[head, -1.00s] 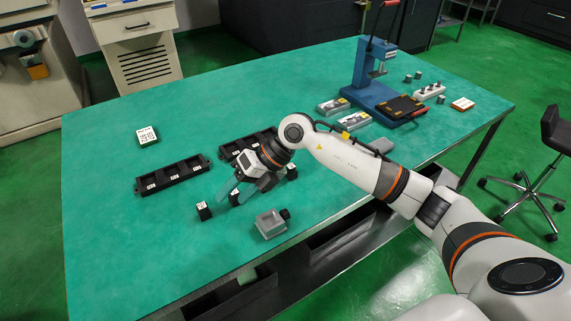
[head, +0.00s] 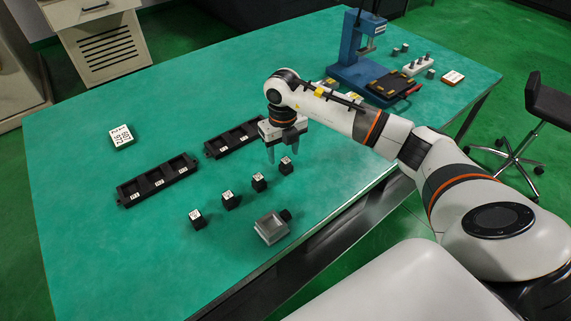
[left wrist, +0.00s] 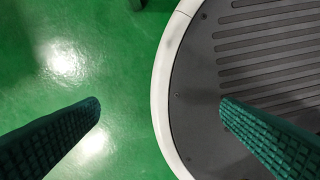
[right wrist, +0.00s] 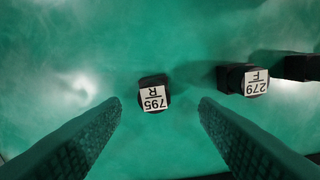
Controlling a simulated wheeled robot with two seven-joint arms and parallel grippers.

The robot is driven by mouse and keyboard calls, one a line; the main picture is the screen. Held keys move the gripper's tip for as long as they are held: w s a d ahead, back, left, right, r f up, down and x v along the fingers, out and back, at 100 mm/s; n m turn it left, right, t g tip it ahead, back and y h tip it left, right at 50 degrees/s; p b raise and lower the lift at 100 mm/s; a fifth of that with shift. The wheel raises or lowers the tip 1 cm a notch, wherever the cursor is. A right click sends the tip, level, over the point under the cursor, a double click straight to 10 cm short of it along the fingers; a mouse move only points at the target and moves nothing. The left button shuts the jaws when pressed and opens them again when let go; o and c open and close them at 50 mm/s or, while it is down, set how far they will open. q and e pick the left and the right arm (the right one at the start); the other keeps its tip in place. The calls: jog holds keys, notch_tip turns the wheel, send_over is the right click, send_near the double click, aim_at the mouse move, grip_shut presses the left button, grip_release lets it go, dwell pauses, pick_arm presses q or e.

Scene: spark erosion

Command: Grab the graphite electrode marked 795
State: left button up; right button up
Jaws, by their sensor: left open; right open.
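The graphite electrode marked 795 R is a small black block with a white label (right wrist: 153,96), centred between my right fingers in the right wrist view. In the head view it appears to be the rightmost block (head: 286,166) of the row. My right gripper (head: 281,156) is open, pointing down just above and beside that block, with nothing held. Its fingers also frame the block in the right wrist view (right wrist: 159,101). A neighbouring electrode marked 279 F (right wrist: 256,82) lies to the right there. My left gripper (left wrist: 160,106) is open and empty, over the floor.
Several black electrodes, such as the leftmost one (head: 197,219), stand in a row. Black trays (head: 157,179) (head: 233,138) lie behind them. A grey vise-like block (head: 271,228) sits in front.

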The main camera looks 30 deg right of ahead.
aim_at(286, 160)
jog(key=f, duration=0.3)
jog(key=shift+s+d+f+p, duration=0.2)
jog(key=shift+s+f+p, duration=0.05)
jog(key=shift+f+p, duration=0.15)
jog(key=shift+f, duration=0.35)
jog(key=shift+w+f, duration=0.1)
jog(key=shift+f, duration=0.05)
pick_arm(q)
jog(key=shift+w+r, duration=0.55)
jog(key=shift+w, duration=0.2)
pick_arm(e)
jog(key=c, duration=1.1)
